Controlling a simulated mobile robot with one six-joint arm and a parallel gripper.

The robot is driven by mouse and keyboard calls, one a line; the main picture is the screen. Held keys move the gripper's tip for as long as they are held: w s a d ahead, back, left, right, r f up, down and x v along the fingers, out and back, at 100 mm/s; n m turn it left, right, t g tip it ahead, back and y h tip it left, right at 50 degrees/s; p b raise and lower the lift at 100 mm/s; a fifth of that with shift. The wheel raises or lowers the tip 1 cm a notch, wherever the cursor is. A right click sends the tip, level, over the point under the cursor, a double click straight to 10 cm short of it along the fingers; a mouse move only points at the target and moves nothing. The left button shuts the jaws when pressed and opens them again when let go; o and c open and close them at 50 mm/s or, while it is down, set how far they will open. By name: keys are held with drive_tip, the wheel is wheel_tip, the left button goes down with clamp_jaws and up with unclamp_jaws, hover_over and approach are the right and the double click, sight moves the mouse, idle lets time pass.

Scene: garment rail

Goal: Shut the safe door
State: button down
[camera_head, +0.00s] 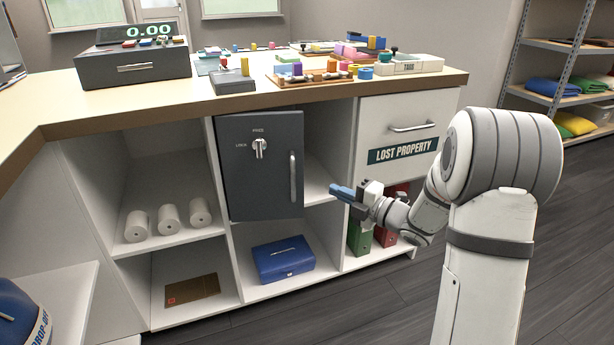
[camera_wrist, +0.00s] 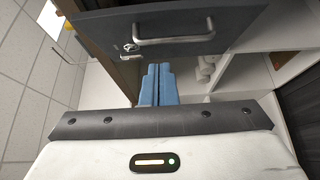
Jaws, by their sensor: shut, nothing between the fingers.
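The safe door (camera_head: 262,185) is dark grey, with a lock knob (camera_head: 259,147) and an upright bar handle (camera_head: 293,177) near its right edge. It stands ajar, its handle side out from the cabinet, and pale shelf space shows to its right. My gripper (camera_head: 335,189) has blue fingers, shut and empty. In the head view it is right of the door's handle edge, apart from it. In the wrist view the shut fingers (camera_wrist: 155,72) point towards the door (camera_wrist: 225,30), which spans the top with its handle (camera_wrist: 172,37) and knob. I cannot tell the exact gap.
The wooden counter (camera_head: 350,90) above holds a till display (camera_head: 135,62) and many small items. A lost property drawer (camera_head: 395,150) is right of the safe. A blue cash box (camera_head: 283,259) sits below, and paper rolls (camera_head: 168,218) stand left. The floor in front is clear.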

drive_tip(key=w+d+b+x, duration=0.1)
drive_tip(key=w+b+x, duration=0.1)
drive_tip(key=x, duration=1)
drive_tip(key=shift+w+d+b, duration=0.2)
drive_tip(key=shift+b, duration=0.65)
